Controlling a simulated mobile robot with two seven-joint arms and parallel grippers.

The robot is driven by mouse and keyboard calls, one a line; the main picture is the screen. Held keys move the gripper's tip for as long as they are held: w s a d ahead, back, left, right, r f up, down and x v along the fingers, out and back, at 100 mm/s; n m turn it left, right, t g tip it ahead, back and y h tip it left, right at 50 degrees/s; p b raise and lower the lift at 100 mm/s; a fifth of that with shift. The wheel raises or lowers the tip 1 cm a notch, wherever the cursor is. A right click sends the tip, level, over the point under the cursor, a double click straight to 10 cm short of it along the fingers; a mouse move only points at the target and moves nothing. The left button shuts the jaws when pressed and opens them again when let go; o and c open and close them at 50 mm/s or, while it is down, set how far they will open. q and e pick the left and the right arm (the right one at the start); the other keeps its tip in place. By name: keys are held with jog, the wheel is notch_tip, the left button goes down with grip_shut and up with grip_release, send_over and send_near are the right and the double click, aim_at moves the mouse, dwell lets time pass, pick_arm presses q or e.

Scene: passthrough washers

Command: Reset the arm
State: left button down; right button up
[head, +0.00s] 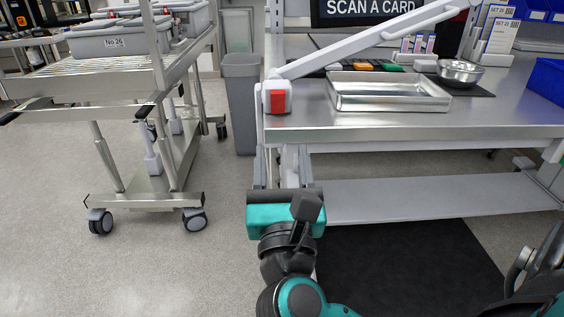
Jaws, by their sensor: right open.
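My right gripper (285,192) is low in front of the workbench's left front corner, above the floor. It has a teal body with a black bar across its front. It is open, and I see nothing held in it. Its fingertips are hard to make out against the pale bench leg behind. Its dark and teal wrist runs down to the bottom edge of the picture. My left gripper is not in view.
The steel workbench (420,127) carries a shallow metal tray (388,103), a steel bowl (460,72) and a white arm-like bar with a red end (278,101). A wheeled steel cart (80,88) stands left. A grey bin (243,105) stands between. Floor at lower left is clear.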

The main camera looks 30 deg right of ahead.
dwell(0.4)
jog(key=a+f+n+t+y, duration=0.1)
jog(key=a+f+n+y, duration=0.4)
jog(key=n, duration=0.6)
jog(key=a+f+n+y, duration=0.1)
jog(key=a+n+y, duration=0.2)
jog(key=n+y, duration=0.55)
jog(key=a+f+n+t+y, duration=0.1)
jog(key=a+f+n+y, duration=0.25)
jog(key=n, duration=0.95)
jog(key=s+d+f+n+g+h, duration=0.1)
jog(key=s+f+n+g, duration=0.35)
jog(key=f, duration=0.65)
jog(key=s+d+f+n+g+h, duration=0.1)
jog(key=d+f+n+g, duration=0.1)
jog(key=f+n+g, duration=0.55)
pick_arm(q)
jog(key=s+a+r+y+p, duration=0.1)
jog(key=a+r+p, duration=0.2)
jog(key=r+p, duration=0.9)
jog(key=p, duration=0.6)
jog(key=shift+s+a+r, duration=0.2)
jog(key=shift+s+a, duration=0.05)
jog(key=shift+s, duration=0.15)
pick_arm(e)
notch_tip(320, 180, up, 10)
jog(key=s+d+t+h, duration=0.1)
jog(key=d+t, duration=0.1)
jog(key=shift+d+r, duration=0.15)
jog(key=shift+d, duration=0.2)
